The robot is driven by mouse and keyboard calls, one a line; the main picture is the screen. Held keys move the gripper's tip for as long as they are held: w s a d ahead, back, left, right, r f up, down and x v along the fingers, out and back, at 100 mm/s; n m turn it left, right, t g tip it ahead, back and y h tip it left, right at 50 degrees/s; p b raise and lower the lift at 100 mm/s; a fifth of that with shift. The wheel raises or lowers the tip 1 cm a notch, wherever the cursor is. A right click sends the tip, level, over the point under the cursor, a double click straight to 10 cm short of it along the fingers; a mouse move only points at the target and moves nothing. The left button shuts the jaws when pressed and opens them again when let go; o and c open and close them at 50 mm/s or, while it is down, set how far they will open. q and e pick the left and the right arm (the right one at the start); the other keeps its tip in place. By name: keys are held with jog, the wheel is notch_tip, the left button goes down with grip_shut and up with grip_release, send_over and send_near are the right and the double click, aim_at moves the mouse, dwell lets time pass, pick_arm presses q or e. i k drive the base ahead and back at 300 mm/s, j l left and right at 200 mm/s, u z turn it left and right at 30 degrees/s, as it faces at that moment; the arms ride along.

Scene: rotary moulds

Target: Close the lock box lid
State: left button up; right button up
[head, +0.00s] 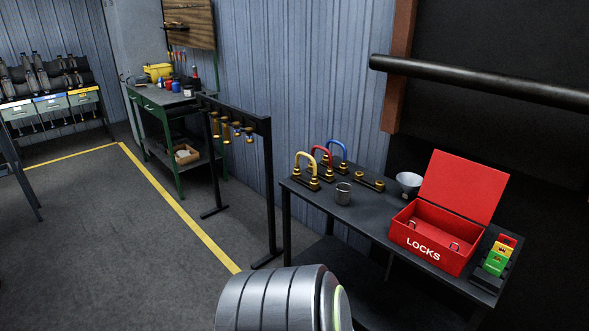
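The red lock box (428,249) with white "LOCKS" lettering stands on the dark table at the right of the head view. Its red lid (463,185) is open, raised upright and leaning back a little behind the box. Neither of my grippers is in view. A silver rounded part, probably mine, shows at the bottom middle, in front of the table and apart from the box.
A black rack (268,190) stands left. Floor further left is clear.

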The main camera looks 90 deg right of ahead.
aim_at(472, 190)
jog(key=z, duration=3.6)
jog(key=i+l+u, duration=0.2)
jog(key=u, duration=0.25)
jog(key=i+l+u, duration=0.15)
jog(key=l+u, duration=0.7)
jog(key=i+l, duration=0.05)
jog(key=l, duration=0.05)
